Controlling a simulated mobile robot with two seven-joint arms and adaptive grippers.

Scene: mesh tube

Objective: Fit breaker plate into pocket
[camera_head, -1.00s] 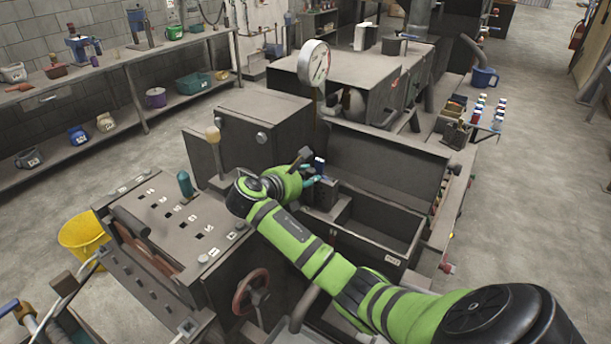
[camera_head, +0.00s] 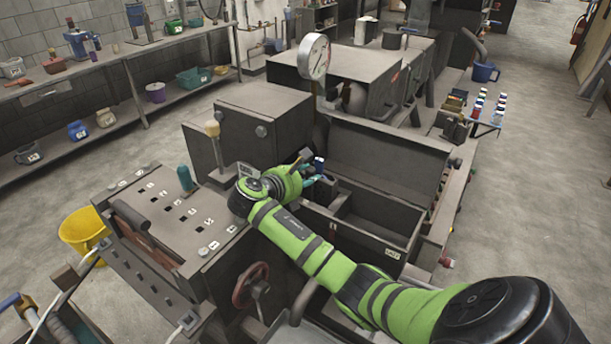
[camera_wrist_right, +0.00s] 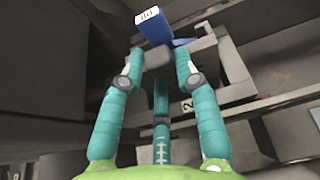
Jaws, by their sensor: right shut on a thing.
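My right gripper (camera_head: 314,179) is over the near left part of the open dark trough (camera_head: 378,222). Its teal fingers are shut. In the right wrist view the fingers (camera_wrist_right: 160,68) close around a small dark grey block (camera_wrist_right: 158,58). I take this to be part of the breaker plate; most of it is hidden. A blue block (camera_wrist_right: 155,30) with a white marked face sits just beyond the fingertips, and it also shows in the head view (camera_head: 319,164). Whether it belongs to the held piece is unclear. I cannot make out the pocket for certain. My left gripper is out of view.
A pale bracket-like frame (camera_wrist_right: 232,70) lies beyond the fingers. A round gauge (camera_head: 314,56) rises behind the gripper, and a control panel (camera_head: 165,215) and red handwheel (camera_head: 251,285) are nearer. Small coloured pieces (camera_head: 490,108) stand at the right.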

